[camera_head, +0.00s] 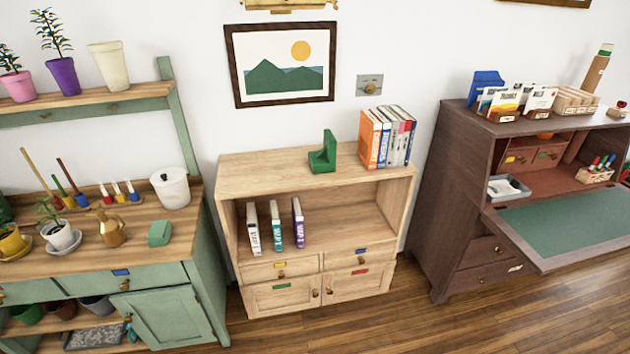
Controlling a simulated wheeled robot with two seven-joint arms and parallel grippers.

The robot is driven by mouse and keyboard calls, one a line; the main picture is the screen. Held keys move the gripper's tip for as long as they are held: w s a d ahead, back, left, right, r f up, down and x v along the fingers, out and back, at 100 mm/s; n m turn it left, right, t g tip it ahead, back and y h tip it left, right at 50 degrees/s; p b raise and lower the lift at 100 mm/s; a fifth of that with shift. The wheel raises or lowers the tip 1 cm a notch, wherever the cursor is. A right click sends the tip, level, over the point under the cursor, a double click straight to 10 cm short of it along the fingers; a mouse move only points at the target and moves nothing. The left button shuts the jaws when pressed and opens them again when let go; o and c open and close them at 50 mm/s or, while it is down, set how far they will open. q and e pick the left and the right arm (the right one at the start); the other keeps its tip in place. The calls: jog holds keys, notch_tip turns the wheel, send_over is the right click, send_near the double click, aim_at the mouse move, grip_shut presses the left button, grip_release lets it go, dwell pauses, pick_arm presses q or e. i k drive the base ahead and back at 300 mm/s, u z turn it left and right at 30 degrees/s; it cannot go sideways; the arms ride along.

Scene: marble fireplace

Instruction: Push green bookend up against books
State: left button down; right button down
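The green bookend (323,154) stands on top of the light wooden bookcase (262,171), left of the books. It is L-shaped, with an upright plate and a low base. A row of several books (388,138) with orange, white and dark spines stands upright on the same top, near its right end. A gap of bare wood lies between the bookend and the orange book at the left of the row. Neither of my grippers shows in the head view.
Three books (275,226) stand on the open shelf below. A green potting bench (150,245) stands on the left, and a dark wooden desk (459,180) with an open flap (560,222) on the right. A framed picture (281,64) hangs behind. The bookcase top's left part is clear.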

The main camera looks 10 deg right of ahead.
aim_at(324, 160)
jog(key=z, duration=0.1)
jog(key=k, duration=0.25)
jog(key=u, duration=0.8)
jog(key=i, duration=1.65)
jog(key=z, duration=0.8)
